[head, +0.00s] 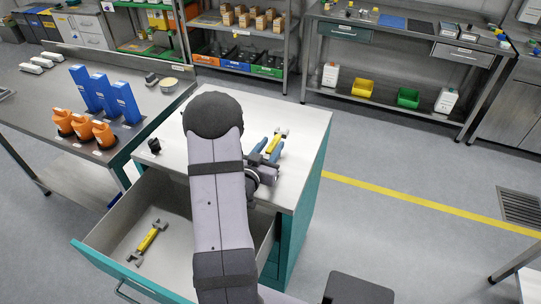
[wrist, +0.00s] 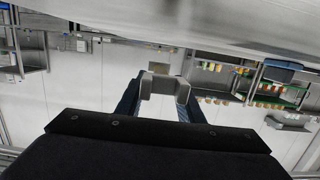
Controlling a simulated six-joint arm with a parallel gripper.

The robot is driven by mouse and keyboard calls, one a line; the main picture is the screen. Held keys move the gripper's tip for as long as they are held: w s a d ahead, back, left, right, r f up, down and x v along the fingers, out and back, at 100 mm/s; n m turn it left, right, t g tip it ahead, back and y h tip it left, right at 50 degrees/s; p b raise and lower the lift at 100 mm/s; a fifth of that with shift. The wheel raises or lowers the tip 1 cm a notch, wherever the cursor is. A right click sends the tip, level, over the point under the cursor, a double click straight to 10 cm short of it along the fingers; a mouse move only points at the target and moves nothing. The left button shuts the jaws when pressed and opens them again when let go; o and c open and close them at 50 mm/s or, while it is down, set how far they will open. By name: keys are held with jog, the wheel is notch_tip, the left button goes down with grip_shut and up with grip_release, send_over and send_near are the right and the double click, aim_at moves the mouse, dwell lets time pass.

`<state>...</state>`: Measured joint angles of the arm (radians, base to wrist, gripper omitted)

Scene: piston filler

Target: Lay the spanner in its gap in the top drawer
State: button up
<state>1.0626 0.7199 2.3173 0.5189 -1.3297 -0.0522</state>
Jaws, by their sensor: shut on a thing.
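My gripper (head: 268,150) is shut on a spanner (head: 273,144) with a yellow handle and grey ends, at the top of the teal cabinet. In the wrist view my gripper's fingers (wrist: 160,102) close on it, and its grey open jaw (wrist: 163,84) points away from the camera. I cannot tell whether the spanner touches the cabinet top. The open top drawer (head: 105,238) is at the lower left in the head view. Another yellow and grey spanner (head: 148,241) lies in it. My arm hides the drawer's right part, and I cannot make out the gap.
The grey cabinet top (head: 300,120) is mostly clear, with a small black object (head: 154,146) at its left. A bench (head: 50,110) on the left holds blue bins (head: 103,93) and orange parts (head: 82,129). Shelves stand behind; floor on the right is free.

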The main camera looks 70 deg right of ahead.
jog(key=shift+f, duration=0.25)
jog(key=shift+f+p, duration=0.3)
jog(key=shift+f, duration=1.45)
jog(key=shift+f, duration=0.15)
jog(key=shift+f+b, duration=0.1)
jog(key=shift+b, duration=0.2)
jog(key=o, duration=1.2)
